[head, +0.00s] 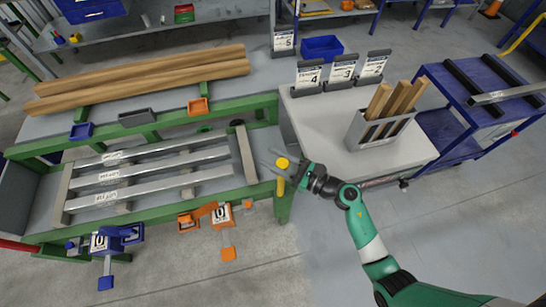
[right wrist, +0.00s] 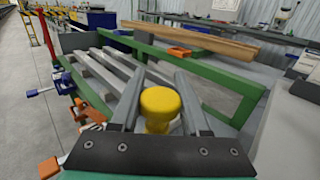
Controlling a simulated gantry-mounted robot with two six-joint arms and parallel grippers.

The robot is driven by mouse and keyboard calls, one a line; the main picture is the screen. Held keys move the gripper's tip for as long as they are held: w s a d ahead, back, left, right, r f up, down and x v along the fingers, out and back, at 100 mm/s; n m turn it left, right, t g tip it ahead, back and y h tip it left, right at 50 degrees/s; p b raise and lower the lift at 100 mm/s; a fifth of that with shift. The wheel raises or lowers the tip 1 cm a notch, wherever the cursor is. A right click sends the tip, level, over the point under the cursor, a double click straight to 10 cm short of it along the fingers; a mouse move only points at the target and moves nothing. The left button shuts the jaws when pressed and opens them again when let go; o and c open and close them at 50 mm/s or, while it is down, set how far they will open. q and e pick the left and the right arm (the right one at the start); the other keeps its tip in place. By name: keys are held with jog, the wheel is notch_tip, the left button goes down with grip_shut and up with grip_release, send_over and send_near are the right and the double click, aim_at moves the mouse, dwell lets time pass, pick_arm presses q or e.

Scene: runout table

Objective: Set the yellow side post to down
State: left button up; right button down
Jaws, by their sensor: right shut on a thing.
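The yellow side post (head: 282,163) stands at the right end of the green-framed runout table (head: 262,186), with its round cap on top. It also shows in the right wrist view (right wrist: 160,103), between the two fingers. My right gripper (head: 281,166) comes in from the right and is shut on the yellow post, one finger on each side of it. The post's lower part is partly hidden by the gripper in the right wrist view. My left gripper is in neither view.
Metal bars (head: 150,188) lie across the table. Wooden beams (head: 140,80) rest behind it. Orange clamps (head: 222,214) and a blue clamp (head: 118,236) hang at the front edge. A grey side table (head: 340,155) bears a holder of wooden sticks (head: 380,131). The floor in front is clear.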

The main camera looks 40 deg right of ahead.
jog(key=shift+c, duration=1.9)
grip_release()
jog(key=shift+r, duration=0.1)
jog(key=p+v, duration=0.1)
jog(key=v, duration=1)
jog(key=shift+s+p, duration=0.3)
jog(key=shift+p, duration=0.05)
jog(key=shift+d, duration=0.15)
